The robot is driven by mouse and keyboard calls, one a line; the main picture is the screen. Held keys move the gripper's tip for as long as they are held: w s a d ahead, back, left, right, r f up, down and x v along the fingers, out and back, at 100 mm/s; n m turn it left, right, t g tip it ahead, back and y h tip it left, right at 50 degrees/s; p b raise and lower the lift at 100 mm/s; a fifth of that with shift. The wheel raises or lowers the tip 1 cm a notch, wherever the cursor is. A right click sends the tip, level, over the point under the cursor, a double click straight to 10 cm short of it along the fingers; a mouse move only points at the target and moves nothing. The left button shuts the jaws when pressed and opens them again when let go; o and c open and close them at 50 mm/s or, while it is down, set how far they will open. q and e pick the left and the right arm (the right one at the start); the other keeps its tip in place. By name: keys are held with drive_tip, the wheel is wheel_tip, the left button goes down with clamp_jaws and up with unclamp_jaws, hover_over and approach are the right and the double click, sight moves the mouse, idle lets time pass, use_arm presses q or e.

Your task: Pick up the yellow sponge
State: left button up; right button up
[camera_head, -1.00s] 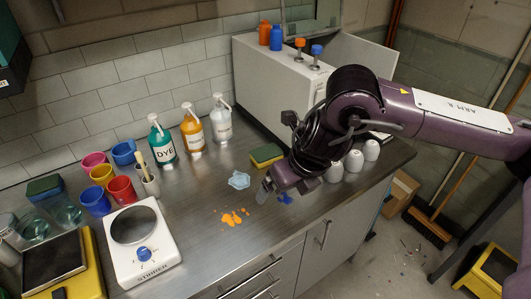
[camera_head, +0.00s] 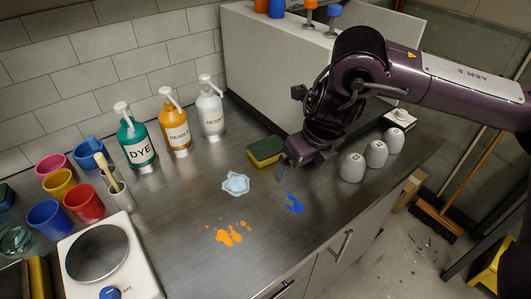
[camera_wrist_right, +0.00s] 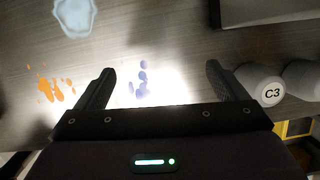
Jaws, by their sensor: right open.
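The sponge (camera_head: 265,151), yellow with a dark green top layer, lies on the steel bench top in the head view, in front of the white machine. My right gripper (camera_head: 281,178) is just to the right and in front of it, above the bench. In the right wrist view the right gripper (camera_wrist_right: 155,90) is open, with only bench top and blue spots between its fingers. The sponge is not in the wrist view. My left gripper is not in view.
Orange spill (camera_head: 229,235) and blue spill (camera_head: 295,203) mark the bench. Grey-white cups (camera_head: 352,168) stand to the right. Pump bottles (camera_head: 174,125) stand at the back left.

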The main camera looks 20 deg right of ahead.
drive_tip(key=p, duration=0.2)
hover_over(269, 147)
drive_tip(key=s, duration=0.2)
drive_tip(key=shift+w+d+r, duration=0.15)
drive_tip(key=shift+w+d, duration=0.1)
drive_tip(key=p+x, duration=0.1)
drive_tip(key=x, duration=0.4)
drive_tip(key=shift+w, duration=0.1)
drive_tip(key=c, duration=0.6)
